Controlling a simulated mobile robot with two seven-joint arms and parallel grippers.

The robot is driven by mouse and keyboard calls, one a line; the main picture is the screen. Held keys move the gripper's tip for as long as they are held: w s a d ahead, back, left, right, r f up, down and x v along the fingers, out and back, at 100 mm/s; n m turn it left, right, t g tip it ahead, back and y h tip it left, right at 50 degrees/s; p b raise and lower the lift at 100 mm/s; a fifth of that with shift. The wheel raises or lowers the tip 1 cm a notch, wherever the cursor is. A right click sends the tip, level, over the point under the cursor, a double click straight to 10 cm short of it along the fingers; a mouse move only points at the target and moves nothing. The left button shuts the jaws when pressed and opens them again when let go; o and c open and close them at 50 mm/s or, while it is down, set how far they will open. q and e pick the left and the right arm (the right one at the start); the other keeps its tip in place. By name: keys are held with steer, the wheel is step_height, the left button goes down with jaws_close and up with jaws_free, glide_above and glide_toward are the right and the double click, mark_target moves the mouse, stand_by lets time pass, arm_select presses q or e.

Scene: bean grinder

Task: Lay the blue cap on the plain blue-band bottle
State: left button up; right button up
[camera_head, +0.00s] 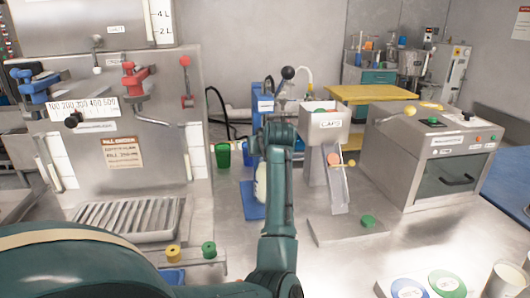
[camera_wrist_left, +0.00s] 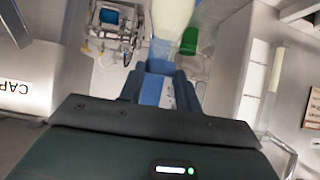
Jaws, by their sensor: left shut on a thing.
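A pale cream bottle (camera_head: 261,184) stands on a blue base (camera_head: 251,212), partly hidden behind my left arm. It shows upside down at the top of the left wrist view (camera_wrist_left: 172,15); I cannot make out its band. My left gripper (camera_wrist_left: 160,84) is shut, with a small blue piece, seemingly the blue cap (camera_wrist_left: 158,68), between its fingertips near the bottle's neck. Blue behind the fingers makes its outline unclear, and I cannot tell whether it touches the bottle. In the head view my arm hides these fingers. My right gripper is not in view.
A caps hopper (camera_head: 325,122) with a chute stands right of my arm, an orange cap on its slope and a green cap (camera_head: 368,221) at its foot. A green cup (camera_head: 222,155) stands behind the bottle. The steel bench right of the chute base is partly clear.

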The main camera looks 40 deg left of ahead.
arm_select(q)
steer(key=shift+f, duration=0.5)
steer(key=shift+f, duration=0.1)
steer(key=o, duration=1)
steer(key=shift+o, duration=0.2)
steer(key=shift+r, duration=0.25)
steer(key=v, duration=1.2)
steer(key=shift+r, duration=0.4)
